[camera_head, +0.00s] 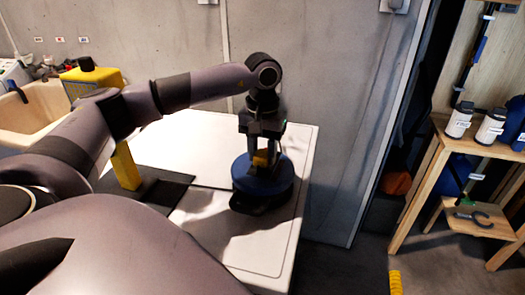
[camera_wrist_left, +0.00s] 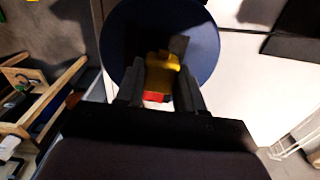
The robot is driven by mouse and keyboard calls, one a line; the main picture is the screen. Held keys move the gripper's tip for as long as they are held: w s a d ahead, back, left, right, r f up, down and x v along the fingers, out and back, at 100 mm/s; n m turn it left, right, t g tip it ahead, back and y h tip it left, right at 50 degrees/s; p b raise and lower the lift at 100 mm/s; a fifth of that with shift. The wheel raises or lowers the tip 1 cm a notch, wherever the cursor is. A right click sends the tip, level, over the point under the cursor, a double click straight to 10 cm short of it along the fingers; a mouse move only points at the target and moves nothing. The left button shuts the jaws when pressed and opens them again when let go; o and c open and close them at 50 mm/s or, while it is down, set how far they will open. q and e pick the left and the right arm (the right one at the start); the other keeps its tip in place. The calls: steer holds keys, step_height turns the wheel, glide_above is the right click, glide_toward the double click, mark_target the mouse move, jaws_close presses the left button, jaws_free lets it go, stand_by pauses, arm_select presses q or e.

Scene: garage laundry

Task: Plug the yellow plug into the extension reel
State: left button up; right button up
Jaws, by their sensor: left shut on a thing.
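The extension reel (camera_head: 262,183) is a round blue drum on a dark base, standing on the right part of the white worktop. It also shows in the left wrist view as a big dark blue disc (camera_wrist_left: 205,45). My left gripper (camera_head: 264,160) is over the reel, pointing down, and shut on the yellow plug (camera_wrist_left: 162,75). The plug shows between the fingers in the head view (camera_head: 261,158), at the reel's top. A red part shows at its near end in the wrist view. Whether the plug sits in a socket is hidden. My right gripper is not in view.
The white worktop (camera_head: 275,255) carries a dark mat (camera_head: 165,190) with a yellow upright block (camera_head: 125,167) left of the reel. A sink (camera_head: 35,108) is at the far left. A wooden shelf (camera_head: 435,150) with bottles stands at right, across a floor gap.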

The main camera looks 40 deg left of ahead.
arm_select(q)
steer(key=shift+f+b, duration=0.4)
steer(key=shift+f, duration=0.2)
steer(key=o, duration=1.1)
steer(key=shift+c, duration=0.2)
step_height(320, 180, up, 7)
steer(key=shift+r, duration=0.1)
